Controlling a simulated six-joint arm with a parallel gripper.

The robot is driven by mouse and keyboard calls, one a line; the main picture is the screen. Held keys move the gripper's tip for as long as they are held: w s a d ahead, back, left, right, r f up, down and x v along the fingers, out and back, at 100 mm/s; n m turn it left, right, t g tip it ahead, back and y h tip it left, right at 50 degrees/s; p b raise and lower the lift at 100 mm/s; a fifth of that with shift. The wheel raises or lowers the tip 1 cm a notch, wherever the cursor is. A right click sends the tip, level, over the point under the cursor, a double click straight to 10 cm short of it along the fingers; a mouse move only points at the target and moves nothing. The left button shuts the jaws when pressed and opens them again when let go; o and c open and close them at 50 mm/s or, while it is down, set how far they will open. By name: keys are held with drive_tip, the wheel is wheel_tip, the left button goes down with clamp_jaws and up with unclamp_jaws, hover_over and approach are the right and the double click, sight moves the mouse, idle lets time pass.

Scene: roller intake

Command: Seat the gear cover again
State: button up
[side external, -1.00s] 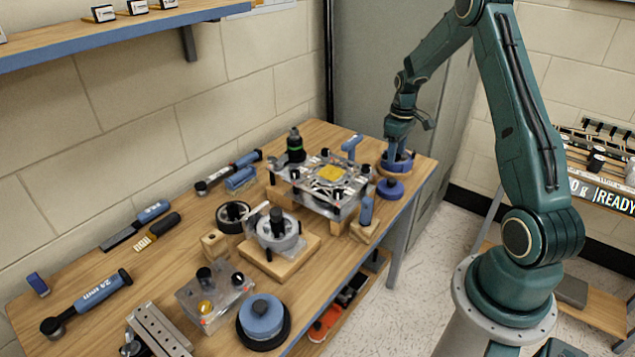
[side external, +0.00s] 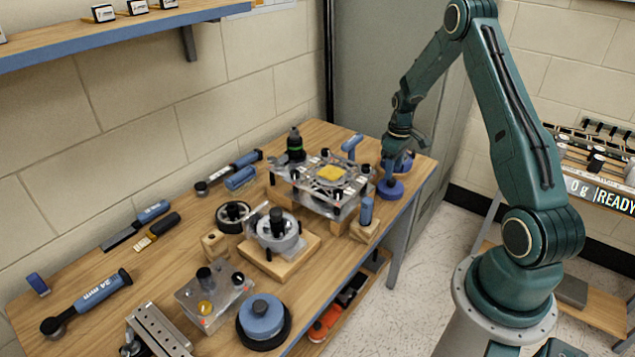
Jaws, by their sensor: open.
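My gripper (side external: 391,176) is open at the right end of the bench, pointing down just above a small round blue knob-like part (side external: 391,190). I cannot tell whether the jaws touch or surround this part. The roller intake assembly (side external: 322,186), with clear plates and a yellow piece on top, stands to the left of my gripper. I cannot tell for sure which piece is the gear cover.
Another blue part (side external: 405,160) stands just behind my gripper. A grey round part (side external: 278,236) sits on a wooden block. A blue-capped disc (side external: 262,318) is at the front edge. Blue-handled tools (side external: 88,300) lie along the wall side. A black bottle (side external: 295,143) stands behind the assembly.

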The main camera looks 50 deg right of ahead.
sight(392, 180)
drive_tip(key=shift+f, duration=2.3)
drive_tip(key=c, duration=1)
drive_tip(key=shift+r, duration=0.15)
drive_tip(key=shift+r, duration=2.85)
drive_tip(key=shift+r, duration=0.1)
